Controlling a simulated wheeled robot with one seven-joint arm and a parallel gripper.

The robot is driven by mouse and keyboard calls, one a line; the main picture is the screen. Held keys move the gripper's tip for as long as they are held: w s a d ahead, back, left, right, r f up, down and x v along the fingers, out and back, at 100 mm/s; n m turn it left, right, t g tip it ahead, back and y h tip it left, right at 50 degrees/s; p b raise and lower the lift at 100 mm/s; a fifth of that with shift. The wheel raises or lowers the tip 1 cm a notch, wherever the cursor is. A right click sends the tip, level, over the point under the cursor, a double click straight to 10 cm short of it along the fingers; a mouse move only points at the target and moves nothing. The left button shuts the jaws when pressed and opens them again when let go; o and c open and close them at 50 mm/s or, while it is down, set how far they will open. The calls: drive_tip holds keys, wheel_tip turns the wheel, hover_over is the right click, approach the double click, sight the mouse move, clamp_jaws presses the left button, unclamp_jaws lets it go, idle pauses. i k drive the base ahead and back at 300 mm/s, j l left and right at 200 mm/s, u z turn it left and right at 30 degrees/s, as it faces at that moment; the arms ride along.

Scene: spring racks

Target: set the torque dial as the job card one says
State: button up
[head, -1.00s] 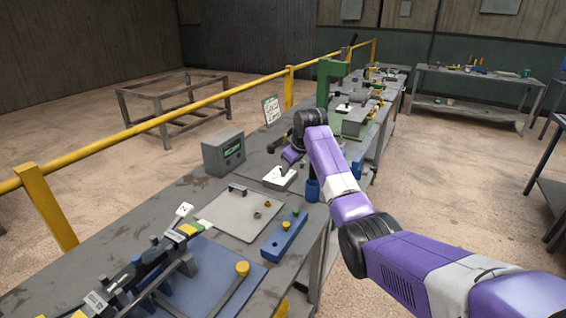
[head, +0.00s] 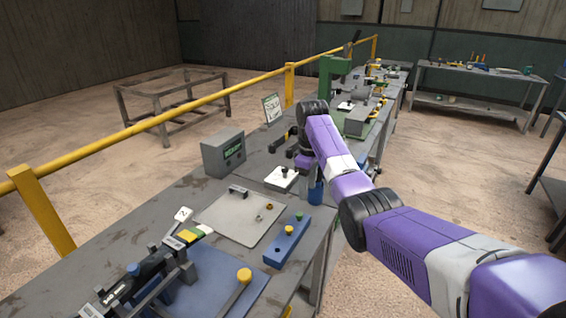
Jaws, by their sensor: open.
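A white block with a small black knob on top, which looks like the torque dial (head: 281,179), sits on the bench at mid-picture. Its marks are too small to read. A white card with green writing, probably the job card (head: 272,109), stands upright at the bench's back edge; its words are not legible. My gripper (head: 284,139) is beyond and above the block, apart from it, and seems empty. Its fingers are small and dark against the bench, partly hidden by my wrist.
A light plate (head: 237,218), a blue holder (head: 286,243) and a clamped tool (head: 160,265) lie nearer. A green press (head: 330,82) stands farther back. A yellow rail (head: 210,95) runs behind.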

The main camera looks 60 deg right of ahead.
sight(285, 170)
drive_tip(key=i+l, duration=0.65)
drive_tip(key=l, duration=0.2)
